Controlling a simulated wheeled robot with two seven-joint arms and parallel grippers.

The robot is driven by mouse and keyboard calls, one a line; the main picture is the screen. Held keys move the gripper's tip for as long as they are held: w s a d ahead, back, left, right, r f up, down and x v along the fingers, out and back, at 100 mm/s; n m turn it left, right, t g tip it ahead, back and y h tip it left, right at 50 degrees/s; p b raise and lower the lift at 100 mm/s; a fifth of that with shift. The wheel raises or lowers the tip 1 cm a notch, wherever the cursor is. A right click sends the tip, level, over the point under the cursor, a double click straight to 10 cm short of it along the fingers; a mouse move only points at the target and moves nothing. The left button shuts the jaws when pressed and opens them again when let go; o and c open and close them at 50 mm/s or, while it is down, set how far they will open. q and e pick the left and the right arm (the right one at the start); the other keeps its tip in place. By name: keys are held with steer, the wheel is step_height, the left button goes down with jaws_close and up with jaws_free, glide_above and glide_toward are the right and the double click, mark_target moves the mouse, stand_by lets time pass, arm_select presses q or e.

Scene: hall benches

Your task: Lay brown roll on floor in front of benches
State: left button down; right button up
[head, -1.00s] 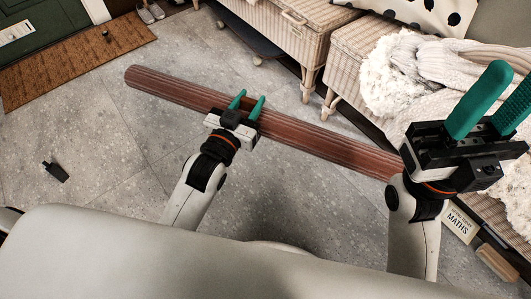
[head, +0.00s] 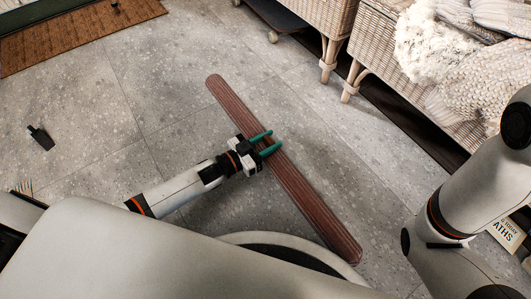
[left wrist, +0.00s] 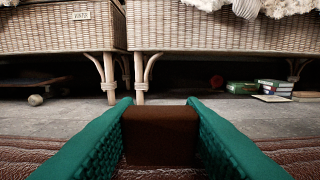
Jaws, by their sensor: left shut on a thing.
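The brown roll (head: 305,197) is a long, ridged bar lying diagonally across the head view, apart from the benches. My left gripper (head: 270,142) is shut on it near its middle. In the left wrist view, the roll (left wrist: 160,135) shows dark between the green fingers and spans the bottom. I cannot tell whether it touches the floor (head: 160,90). The wicker benches stand beyond it, one at the top (head: 318,14) and one at the right (head: 385,50). My right arm shows at the right edge, but its gripper is out of view.
A doormat (head: 90,35) lies at the upper left and a small dark object (head: 40,138) on the floor at left. Books (left wrist: 272,86) sit under the right bench. A fluffy white throw (head: 430,50) covers that bench. Bare tiles lie between roll and benches.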

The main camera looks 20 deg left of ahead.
arm_select(q)
step_height(320, 180, down, 7)
steer(key=b, duration=0.5)
steer(key=shift+r, duration=0.1)
steer(key=c, duration=0.9)
jaws_free()
steer(key=shift+f, duration=0.2)
steer(key=shift+r, duration=0.1)
